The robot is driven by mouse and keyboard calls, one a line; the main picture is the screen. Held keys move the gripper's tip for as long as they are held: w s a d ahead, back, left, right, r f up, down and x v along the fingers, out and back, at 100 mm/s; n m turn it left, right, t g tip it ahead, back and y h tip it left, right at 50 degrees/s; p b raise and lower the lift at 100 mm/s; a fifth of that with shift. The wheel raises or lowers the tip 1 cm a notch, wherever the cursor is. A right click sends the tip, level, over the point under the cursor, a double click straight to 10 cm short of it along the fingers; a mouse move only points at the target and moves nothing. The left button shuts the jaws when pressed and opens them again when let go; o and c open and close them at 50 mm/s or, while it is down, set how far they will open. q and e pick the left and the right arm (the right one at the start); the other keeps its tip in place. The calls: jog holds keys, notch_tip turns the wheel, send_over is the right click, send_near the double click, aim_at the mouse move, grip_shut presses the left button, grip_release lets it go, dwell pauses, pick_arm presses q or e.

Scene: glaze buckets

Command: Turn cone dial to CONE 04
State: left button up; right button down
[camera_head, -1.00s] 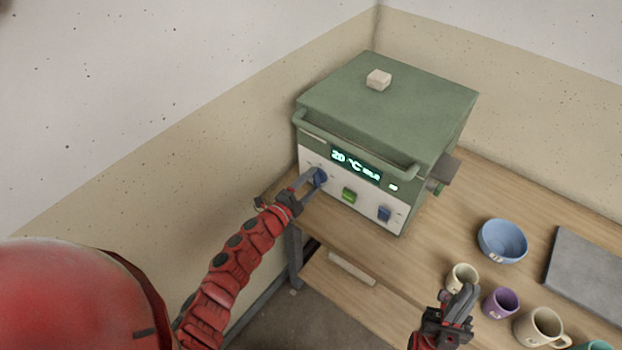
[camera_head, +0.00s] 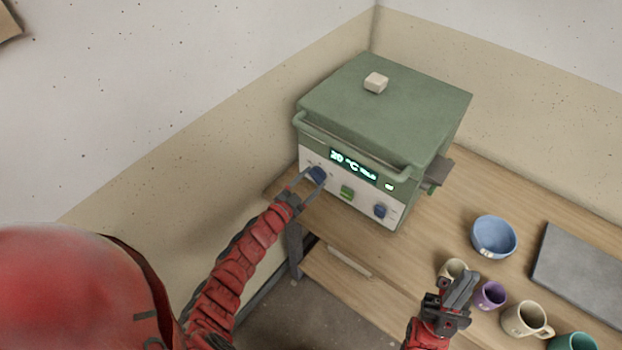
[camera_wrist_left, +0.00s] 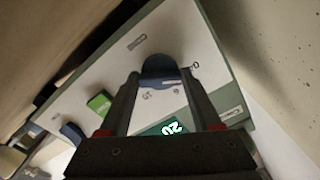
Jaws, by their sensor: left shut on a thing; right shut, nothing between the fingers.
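The green kiln (camera_head: 385,110) stands on the wooden table with a white control panel on its front. The blue cone dial (camera_head: 317,174) is at the left of the panel. My left gripper (camera_head: 309,182) is shut on this dial, which also shows between the fingers in the left wrist view (camera_wrist_left: 160,66). My right gripper (camera_head: 464,291) is shut and empty, above the table's front edge near the mugs.
A green button (camera_head: 347,192) and a second blue dial (camera_head: 380,211) sit right of the cone dial. A blue bowl (camera_head: 494,237), purple mug (camera_head: 490,295), cream mug (camera_head: 527,319) and grey slab (camera_head: 580,271) are on the table at right. A pale block (camera_head: 376,82) lies on the kiln.

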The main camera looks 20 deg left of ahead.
pick_arm(q)
jog(key=shift+f, duration=0.1)
dwell(0.5)
jog(key=o, duration=1.4)
jog(key=shift+s, duration=0.1)
jog(key=b+v, duration=0.3)
jog(key=v, duration=1.4)
jog(key=shift+s+a, duration=0.1)
jog(key=shift+s, duration=0.05)
